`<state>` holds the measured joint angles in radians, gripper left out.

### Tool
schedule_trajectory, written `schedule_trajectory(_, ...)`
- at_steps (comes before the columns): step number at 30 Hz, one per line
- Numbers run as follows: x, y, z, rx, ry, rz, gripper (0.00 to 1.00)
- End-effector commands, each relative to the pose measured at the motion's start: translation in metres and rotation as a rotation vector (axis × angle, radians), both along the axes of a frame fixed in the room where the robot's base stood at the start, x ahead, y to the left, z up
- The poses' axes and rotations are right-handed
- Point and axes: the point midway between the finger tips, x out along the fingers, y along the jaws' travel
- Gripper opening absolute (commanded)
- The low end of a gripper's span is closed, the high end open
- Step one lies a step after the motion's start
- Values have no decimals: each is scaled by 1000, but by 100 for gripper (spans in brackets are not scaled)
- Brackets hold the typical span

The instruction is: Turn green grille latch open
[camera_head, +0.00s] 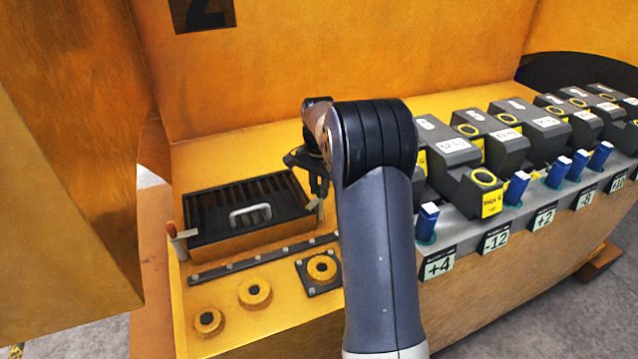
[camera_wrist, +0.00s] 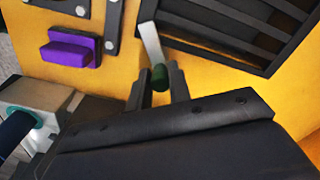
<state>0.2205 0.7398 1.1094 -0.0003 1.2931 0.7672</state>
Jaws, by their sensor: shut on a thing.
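The black slatted grille (camera_head: 215,229) lies in the yellow casting at the left of the head view, with a pale handle (camera_head: 250,214) on its front. Its corner also shows at the top right of the wrist view (camera_wrist: 262,28). The green grille latch (camera_wrist: 160,77) has a green knob and a flat silver bar (camera_wrist: 152,42) reaching toward the grille's edge. My gripper (camera_wrist: 160,84) is shut on the green knob, one dark finger on each side. In the head view my gripper (camera_head: 318,183) is at the grille's right end, partly hidden by my arm.
A red-knobbed latch (camera_head: 172,230) stands at the grille's left end. Yellow ring bosses (camera_head: 255,291) lie in front. Grey weights (camera_head: 460,150) and blue-handled pegs (camera_head: 428,220) line the right. A purple block (camera_wrist: 68,52) shows in the wrist view. A tall orange wall (camera_head: 330,50) rises behind.

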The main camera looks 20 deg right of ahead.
Motion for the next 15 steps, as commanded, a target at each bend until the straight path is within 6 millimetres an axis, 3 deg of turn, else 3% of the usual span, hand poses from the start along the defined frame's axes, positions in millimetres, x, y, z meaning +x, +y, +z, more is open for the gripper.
schedule_trajectory(15,0,-1,2,0,-1,490,0)
